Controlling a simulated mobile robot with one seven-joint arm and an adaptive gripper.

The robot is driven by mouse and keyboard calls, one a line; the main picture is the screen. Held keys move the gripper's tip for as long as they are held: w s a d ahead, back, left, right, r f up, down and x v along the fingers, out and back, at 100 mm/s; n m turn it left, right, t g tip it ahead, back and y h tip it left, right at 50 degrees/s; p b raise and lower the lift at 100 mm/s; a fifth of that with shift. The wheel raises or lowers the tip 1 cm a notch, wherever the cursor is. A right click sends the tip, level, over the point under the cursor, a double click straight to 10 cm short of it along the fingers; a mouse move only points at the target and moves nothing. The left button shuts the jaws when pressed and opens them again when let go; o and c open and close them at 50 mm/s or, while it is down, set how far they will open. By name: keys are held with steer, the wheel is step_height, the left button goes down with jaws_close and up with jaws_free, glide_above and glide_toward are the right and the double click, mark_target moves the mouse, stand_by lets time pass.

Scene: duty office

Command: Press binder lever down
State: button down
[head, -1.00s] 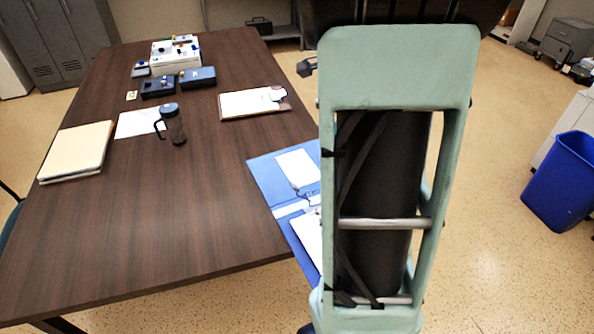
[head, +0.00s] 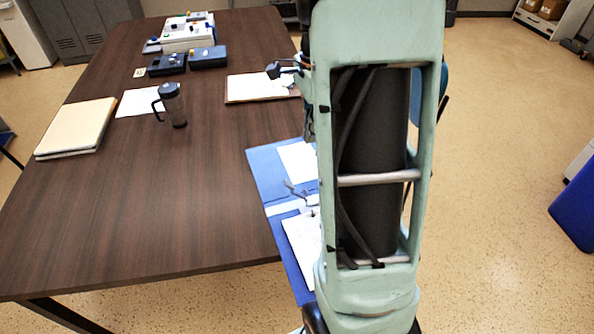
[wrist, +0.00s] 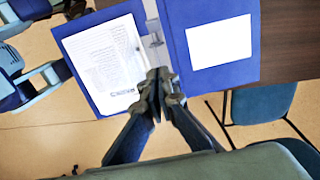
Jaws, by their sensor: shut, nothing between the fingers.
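An open blue binder (head: 262,168) lies on the right side of the dark table, partly hidden behind my arm in the head view. It also shows in the wrist view (wrist: 181,55), with printed pages (wrist: 103,66) on one side and a white label on the other. The metal lever mechanism (head: 299,196) stands up from the spine in the head view; in the wrist view (wrist: 153,40) it is partly hidden by my fingers. My gripper (wrist: 159,76) is shut and empty, its tips over the binder's spine edge. I cannot tell whether the tips touch it.
The table (head: 140,200) holds a dark mug (head: 173,105), a stack of folders (head: 76,128), a clipboard (head: 252,88) and dark boxes (head: 207,57) farther back. The front left of the table is clear. Chairs (wrist: 262,104) stand near the binder's table edge.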

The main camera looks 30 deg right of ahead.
steer(key=shift+w+a+f, duration=0.2)
steer(key=shift+a+f, duration=0.05)
steer(key=shift+f, duration=0.2)
steer(key=shift+f, duration=0.1)
glide_toward(292, 185)
steer(key=d+f, duration=0.3)
steer(key=shift+a+f+b, duration=0.35)
steer(key=shift+a+f, duration=0.6)
steer(key=shift+f, duration=0.25)
steer(key=shift+w+a+f, duration=0.15)
steer(key=shift+a+f, duration=0.25)
steer(key=shift+a, duration=0.2)
